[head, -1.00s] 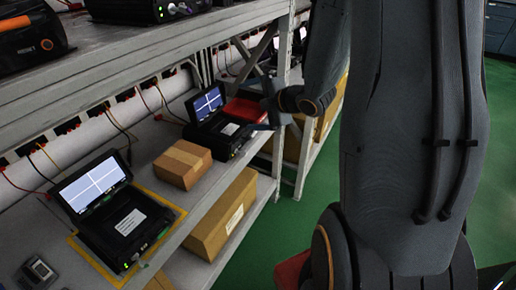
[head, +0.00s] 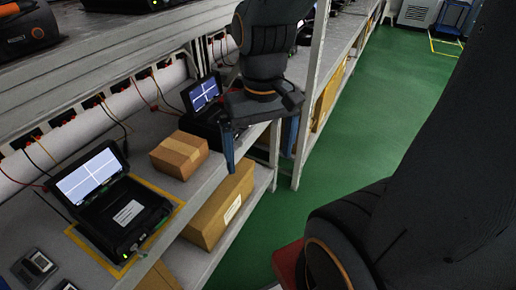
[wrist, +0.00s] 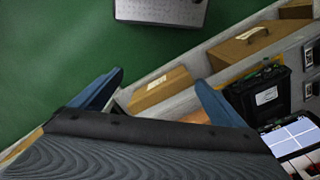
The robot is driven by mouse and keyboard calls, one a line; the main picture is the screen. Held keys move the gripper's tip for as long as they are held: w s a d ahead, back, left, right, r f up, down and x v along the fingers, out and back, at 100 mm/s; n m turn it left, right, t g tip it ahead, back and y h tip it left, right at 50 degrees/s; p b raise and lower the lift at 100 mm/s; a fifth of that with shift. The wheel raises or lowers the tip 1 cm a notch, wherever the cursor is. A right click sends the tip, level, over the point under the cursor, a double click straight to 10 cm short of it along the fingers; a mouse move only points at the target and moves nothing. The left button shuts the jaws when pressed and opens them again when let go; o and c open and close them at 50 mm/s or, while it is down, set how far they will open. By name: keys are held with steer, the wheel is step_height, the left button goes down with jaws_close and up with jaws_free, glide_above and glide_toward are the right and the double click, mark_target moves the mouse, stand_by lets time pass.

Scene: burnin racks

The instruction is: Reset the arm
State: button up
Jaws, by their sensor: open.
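My gripper (head: 259,150) hangs at the front edge of the middle shelf in the head view, fingers pointing down. Its two blue fingers are spread apart with nothing between them. In the wrist view my gripper (wrist: 158,97) also shows open and empty, above the shelf edge and the green floor. My arm reaches in from the right of the head view and hides part of the aisle.
A black case with a lit screen (head: 125,215) sits on the shelf (head: 215,180), and another (head: 203,95) stands farther back. A small carton (head: 180,154) lies between them. A larger box (head: 220,207) is below. The green floor (head: 375,130) is clear.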

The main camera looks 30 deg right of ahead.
steer(key=shift+n, duration=0.3)
steer(key=r+p, duration=0.2)
steer(key=p, duration=0.1)
steer(key=r+p, duration=0.1)
steer(key=p, duration=0.2)
steer(key=s+r+p, duration=0.1)
steer(key=r+p, duration=0.1)
steer(key=p, duration=0.2)
steer(key=shift+a+r, duration=0.3)
steer(key=shift+a, duration=0.05)
